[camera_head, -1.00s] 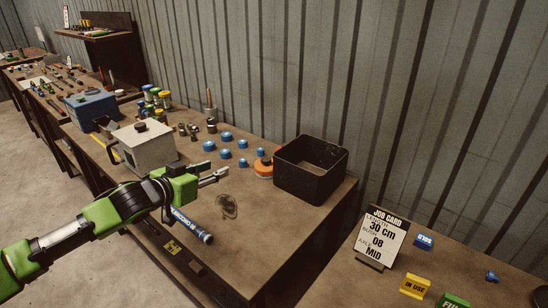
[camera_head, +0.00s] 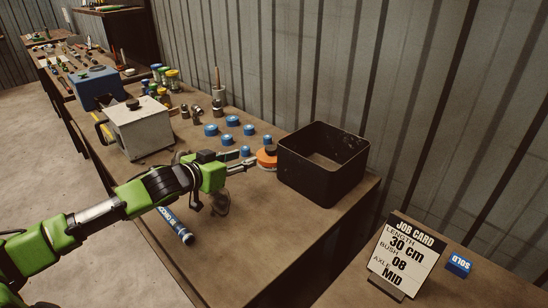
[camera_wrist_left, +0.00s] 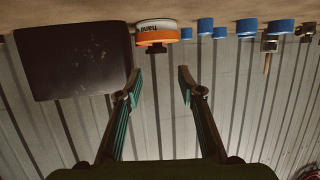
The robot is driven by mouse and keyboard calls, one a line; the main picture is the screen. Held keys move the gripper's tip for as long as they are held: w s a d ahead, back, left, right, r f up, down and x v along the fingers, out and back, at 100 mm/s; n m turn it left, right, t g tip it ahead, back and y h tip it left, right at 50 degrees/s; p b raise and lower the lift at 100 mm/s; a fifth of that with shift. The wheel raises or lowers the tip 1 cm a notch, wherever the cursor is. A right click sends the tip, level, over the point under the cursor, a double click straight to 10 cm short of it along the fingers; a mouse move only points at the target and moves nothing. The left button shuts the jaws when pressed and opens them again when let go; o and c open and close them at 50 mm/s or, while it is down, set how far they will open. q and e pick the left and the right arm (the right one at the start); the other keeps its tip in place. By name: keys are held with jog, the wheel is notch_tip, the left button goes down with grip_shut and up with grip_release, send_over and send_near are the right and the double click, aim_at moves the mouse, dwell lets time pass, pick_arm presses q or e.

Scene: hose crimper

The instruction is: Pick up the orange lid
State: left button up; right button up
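The orange lid (camera_head: 267,157) sits on the workbench against the left side of the black bin. In the left wrist view, which looks upside down, the lid (camera_wrist_left: 157,34) shows an orange and white band with dark lettering and a dark knob. My left gripper (camera_head: 247,166) is just left of the lid in the head view, and its tip looks close to it. In the left wrist view the two fingers (camera_wrist_left: 160,84) are spread with nothing between them, and the lid lies beyond the gap. Whether they touch it cannot be told. My right gripper is not in view.
The black open bin (camera_head: 310,190) stands close to the right of the lid. Several blue caps (camera_head: 232,121) lie behind and left of it. A white box machine (camera_head: 140,131), a blue hose piece (camera_head: 177,226) and a job card (camera_head: 405,257) are nearby. The bench front is mostly clear.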

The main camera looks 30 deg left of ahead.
aim_at(268, 150)
pick_arm(q)
jog(key=shift+w+d, duration=0.1)
jog(key=shift+w, duration=0.75)
jog(key=p+x, duration=0.1)
jog(key=x, duration=0.5)
jog(key=shift+d+f, duration=0.1)
jog(key=shift+f, duration=0.05)
jog(key=shift+w+d+p, duration=0.1)
jog(key=shift+w+p, duration=0.3)
jog(key=shift+w, duration=0.05)
jog(key=x, duration=0.3)
jog(key=shift+w+d+p, duration=0.1)
jog(key=shift+w+p, duration=0.1)
jog(key=shift+p, duration=0.2)
jog(key=shift+w+d+f, duration=0.1)
jog(key=shift+w+f, duration=0.2)
jog(key=shift+w, duration=0.2)
jog(key=shift+c, duration=0.2)
jog(key=c, duration=0.7)
